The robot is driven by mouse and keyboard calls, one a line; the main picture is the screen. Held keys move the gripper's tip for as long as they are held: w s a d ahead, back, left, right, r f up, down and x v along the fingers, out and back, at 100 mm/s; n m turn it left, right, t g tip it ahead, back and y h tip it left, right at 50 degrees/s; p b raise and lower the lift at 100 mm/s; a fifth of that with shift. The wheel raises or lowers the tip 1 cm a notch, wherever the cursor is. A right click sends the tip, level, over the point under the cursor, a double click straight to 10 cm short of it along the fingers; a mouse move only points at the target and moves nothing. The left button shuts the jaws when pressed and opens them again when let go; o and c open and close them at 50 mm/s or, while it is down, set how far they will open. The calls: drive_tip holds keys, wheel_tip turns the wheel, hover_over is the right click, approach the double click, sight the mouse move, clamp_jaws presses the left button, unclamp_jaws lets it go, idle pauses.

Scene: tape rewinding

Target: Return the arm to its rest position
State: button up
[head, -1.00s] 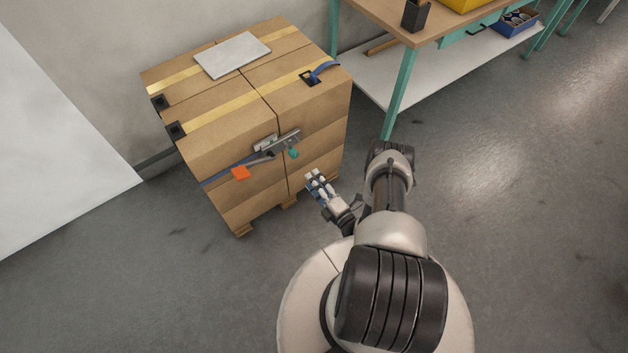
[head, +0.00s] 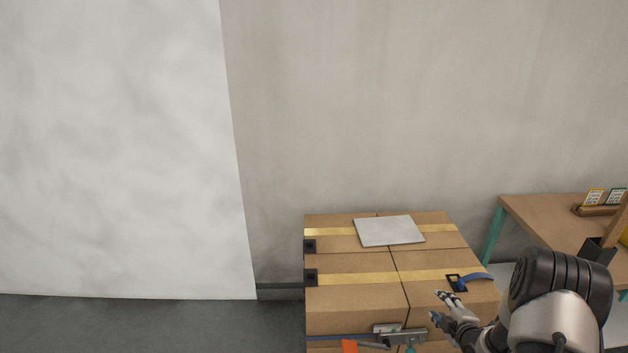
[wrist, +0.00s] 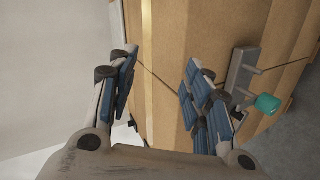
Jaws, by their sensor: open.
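My gripper (head: 442,307) is at the lower right of the head view, in front of the stack of cardboard boxes (head: 350,297). In the wrist view my gripper (wrist: 158,88) has its blue-padded fingers spread wide with nothing between them. The boxes (wrist: 165,25) fill the view behind the fingers. A metal tensioner (head: 403,337) with a teal knob sits on the front of the stack, and it also shows right of the fingers in the wrist view (wrist: 240,75). Whether a finger touches the boxes, I cannot tell.
A grey plate (head: 390,231) lies on the boxes. Yellow straps (head: 360,278) cross the top, one with a blue strap end (head: 474,280). An orange tag (head: 349,346) hangs in front. A workbench (head: 545,215) stands at right. Open floor (head: 150,325) lies at left.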

drive_tip(key=s+a+r+m+g+h, duration=0.1)
drive_tip(key=a+r+m, duration=0.1)
drive_tip(key=r, duration=0.6)
drive_tip(key=a+r+m+g+h, duration=0.1)
drive_tip(key=a+r+m, duration=0.1)
drive_tip(key=r, duration=0.7)
drive_tip(key=s+a+r+m+g, duration=0.2)
drive_tip(key=s+a+r+m, duration=0.25)
drive_tip(key=s+r, duration=0.4)
drive_tip(key=s+a+r+m+g, duration=0.1)
drive_tip(key=s+a+r+m, duration=0.1)
drive_tip(key=s+a, duration=0.3)
drive_tip(key=s+a+r+m+g+y, duration=0.1)
drive_tip(key=s+a, duration=0.4)
drive_tip(key=s, duration=0.8)
drive_tip(key=s+a+r+m+g+y, duration=0.1)
drive_tip(key=s+a+r+m, duration=0.2)
drive_tip(key=s, duration=0.7)
drive_tip(key=shift+a+m+g, duration=0.4)
drive_tip(key=shift+a+m, duration=0.15)
drive_tip(key=shift+a, duration=0.35)
